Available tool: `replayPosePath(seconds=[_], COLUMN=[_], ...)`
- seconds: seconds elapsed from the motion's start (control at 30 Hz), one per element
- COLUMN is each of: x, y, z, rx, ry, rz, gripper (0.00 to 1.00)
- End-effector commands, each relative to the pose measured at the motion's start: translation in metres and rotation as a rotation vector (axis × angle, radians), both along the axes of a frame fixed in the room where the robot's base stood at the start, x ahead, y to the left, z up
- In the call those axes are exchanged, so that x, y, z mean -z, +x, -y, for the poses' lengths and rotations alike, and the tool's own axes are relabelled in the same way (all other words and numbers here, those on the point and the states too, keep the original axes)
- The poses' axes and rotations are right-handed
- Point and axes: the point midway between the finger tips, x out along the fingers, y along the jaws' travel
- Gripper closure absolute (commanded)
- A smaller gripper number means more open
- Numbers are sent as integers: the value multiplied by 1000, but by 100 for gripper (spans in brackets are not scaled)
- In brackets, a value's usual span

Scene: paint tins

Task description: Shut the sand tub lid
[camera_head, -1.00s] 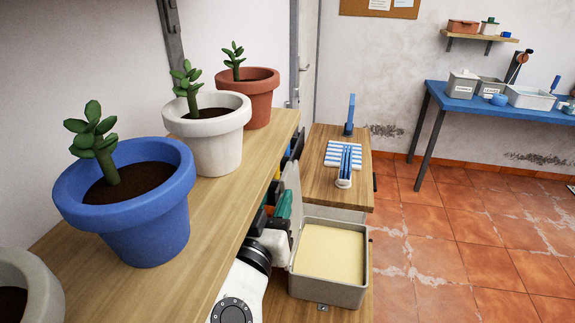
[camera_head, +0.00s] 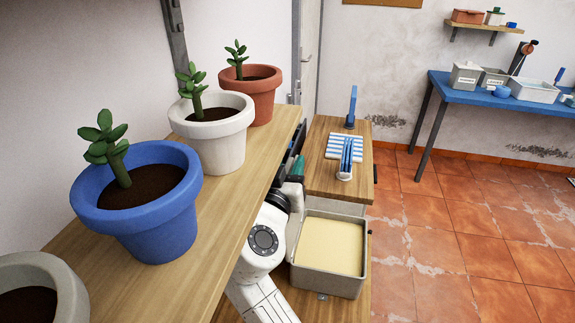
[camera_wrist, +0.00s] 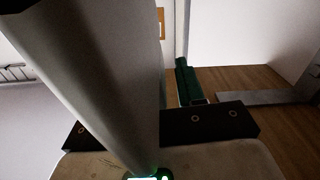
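The sand tub (camera_head: 328,290) is a grey box full of pale yellow sand, on the lower wooden surface in the head view. It stands open. Part of its grey lid (camera_head: 293,238) shows raised along the tub's left side, mostly hidden by my arm. In the wrist view a large grey panel (camera_wrist: 95,70), which looks like the lid, crosses close before the camera. Dark parts of my gripper (camera_wrist: 150,125) show on both sides of that panel. I cannot tell whether the fingers touch it or how far apart they are. The head view hides my gripper.
A wooden shelf with a blue pot (camera_head: 135,225), a white pot (camera_head: 212,150) and a terracotta pot (camera_head: 248,95) overhangs my arm. A green object (camera_head: 297,168) is behind the arm. A striped cloth (camera_head: 346,147) lies beyond the tub. Floor at right is clear.

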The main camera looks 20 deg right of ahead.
Motion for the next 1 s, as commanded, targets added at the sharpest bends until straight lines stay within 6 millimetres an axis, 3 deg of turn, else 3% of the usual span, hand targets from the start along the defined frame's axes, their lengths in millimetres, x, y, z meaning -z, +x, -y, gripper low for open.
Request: replayPosePath(seconds=[0.4, 1.0], x=[0, 1], y=[0, 0], z=[0, -1], rx=[0, 0], ry=[0, 6], rz=[0, 5], gripper=[100, 100])
